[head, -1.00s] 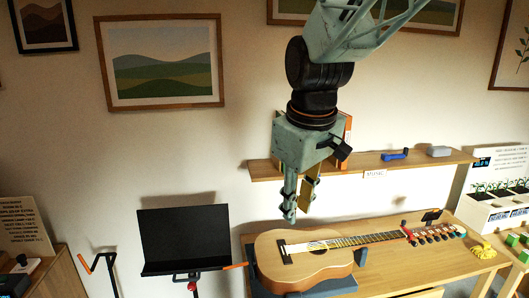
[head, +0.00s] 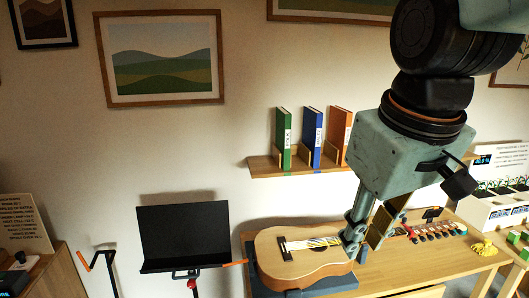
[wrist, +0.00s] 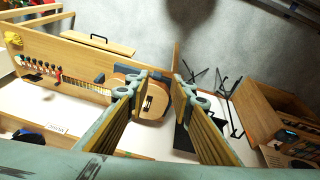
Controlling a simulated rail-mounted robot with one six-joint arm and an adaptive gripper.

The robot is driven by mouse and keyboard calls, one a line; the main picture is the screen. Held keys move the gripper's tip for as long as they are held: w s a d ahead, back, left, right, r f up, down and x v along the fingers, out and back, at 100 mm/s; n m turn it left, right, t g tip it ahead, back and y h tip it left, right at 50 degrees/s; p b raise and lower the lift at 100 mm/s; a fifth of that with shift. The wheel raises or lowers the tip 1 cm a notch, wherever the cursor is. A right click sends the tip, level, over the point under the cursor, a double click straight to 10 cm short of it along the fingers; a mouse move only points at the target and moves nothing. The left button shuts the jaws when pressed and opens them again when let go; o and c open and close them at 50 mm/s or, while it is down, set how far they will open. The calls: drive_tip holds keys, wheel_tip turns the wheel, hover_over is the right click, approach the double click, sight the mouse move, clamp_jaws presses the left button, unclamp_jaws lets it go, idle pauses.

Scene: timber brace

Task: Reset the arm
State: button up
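My gripper (head: 366,242) hangs from the arm at the right of the middle in the head view, in front of the guitar neck in the picture. In the wrist view my gripper (wrist: 162,78) shows its two wood-coloured pads apart, with nothing between them. The acoustic guitar (head: 290,262) lies on the wooden table (head: 400,278), its body at the left and its headstock at the right. It also shows in the wrist view (wrist: 155,103), partly hidden behind one finger.
A wall shelf (head: 262,166) holds a green, a blue and an orange book. A black music stand (head: 183,236) stands left of the table. A planter box (head: 490,215) is at the right. A yellow object (head: 484,248) lies on the table's right end.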

drive_tip(key=s+d+f+m, duration=0.1)
drive_tip(key=s+d+m, duration=0.1)
drive_tip(key=s, duration=0.5)
drive_tip(key=s+d+f+m+b, duration=0.1)
drive_tip(key=s+d+f, duration=0.1)
drive_tip(key=s, duration=0.5)
drive_tip(key=shift+m, duration=0.4)
